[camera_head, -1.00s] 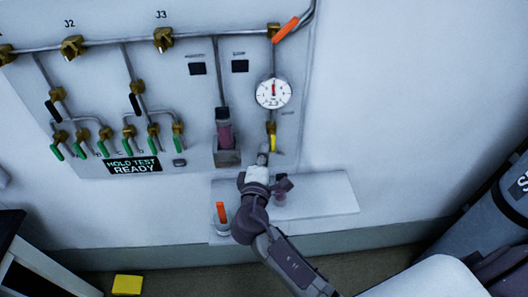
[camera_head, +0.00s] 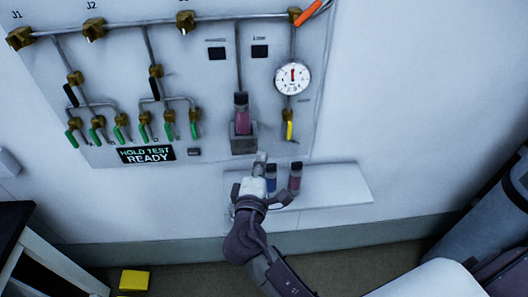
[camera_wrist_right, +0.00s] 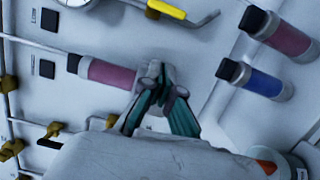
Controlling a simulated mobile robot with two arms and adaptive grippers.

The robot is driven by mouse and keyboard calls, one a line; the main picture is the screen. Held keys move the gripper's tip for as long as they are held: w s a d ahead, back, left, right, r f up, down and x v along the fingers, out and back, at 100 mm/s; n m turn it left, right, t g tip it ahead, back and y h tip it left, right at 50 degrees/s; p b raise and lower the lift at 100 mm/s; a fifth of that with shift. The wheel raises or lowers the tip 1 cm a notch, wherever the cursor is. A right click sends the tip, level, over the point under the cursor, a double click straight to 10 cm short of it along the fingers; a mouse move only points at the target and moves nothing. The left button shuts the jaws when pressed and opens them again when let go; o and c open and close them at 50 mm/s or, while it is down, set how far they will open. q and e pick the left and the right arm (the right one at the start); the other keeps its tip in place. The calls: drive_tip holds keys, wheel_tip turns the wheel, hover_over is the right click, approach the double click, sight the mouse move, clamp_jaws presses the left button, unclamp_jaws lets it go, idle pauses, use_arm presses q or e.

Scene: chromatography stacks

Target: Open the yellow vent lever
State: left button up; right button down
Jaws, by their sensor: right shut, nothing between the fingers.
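The yellow vent lever (camera_head: 289,130) hangs down from a brass valve under the round gauge (camera_head: 292,78) on the wall panel. It also shows at the top of the right wrist view (camera_wrist_right: 167,10), beside a bent metal pipe end. My right gripper (camera_head: 261,158) is shut and empty, below and left of the lever and clear of it. In the wrist view its teal fingers (camera_wrist_right: 160,85) come together close to the holder end of a pink column (camera_wrist_right: 105,73); I cannot tell whether they touch the holder. My left gripper is not in view.
The pink column (camera_head: 242,120) stands in a metal holder (camera_head: 243,143) on the panel. A blue column (camera_head: 271,180) and another pink column (camera_head: 295,176) stand on the white shelf (camera_head: 340,185), right of my gripper. An orange lever (camera_head: 309,13) is above the gauge. Several green-handled valves are at left.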

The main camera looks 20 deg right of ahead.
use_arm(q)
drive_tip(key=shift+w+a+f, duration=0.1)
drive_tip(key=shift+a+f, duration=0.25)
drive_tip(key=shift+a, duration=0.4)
use_arm(e)
drive_tip(key=shift+v, duration=1.3)
